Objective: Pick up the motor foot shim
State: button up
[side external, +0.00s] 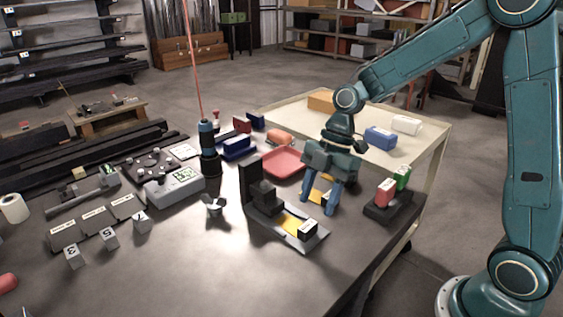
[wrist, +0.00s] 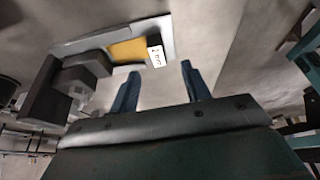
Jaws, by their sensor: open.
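No part is plainly marked as the motor foot shim. A thin yellow plate (side external: 294,223) lies on the grey base of a dark stepped fixture (side external: 262,194). A small dark block with a white label (side external: 307,230) sits at its end; in the wrist view the label (wrist: 156,55) seems to read "2 mm", beside the yellow plate (wrist: 127,51). Another yellow piece (side external: 318,188) shows partly behind my fingers. My gripper (side external: 320,202) is open with fingers pointing down, above and right of the fixture. In the wrist view nothing shows between the fingertips (wrist: 157,79).
A dark holder (side external: 389,212) with red and green blocks stands close right of my gripper. A red tray (side external: 283,163) lies behind the fixture. A grey meter (side external: 175,188) and a dark upright tool (side external: 209,150) stand left. The front of the table (side external: 190,265) is clear.

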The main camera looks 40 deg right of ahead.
aim_at(308, 225)
jog(key=shift+a+f, duration=0.15)
jog(key=shift+f, duration=0.2)
jog(key=shift+x, duration=2.55)
jog(key=shift+w, duration=0.15)
grip_shut()
jog(key=shift+r, duration=0.1)
notch_tip(308, 225, up, 20)
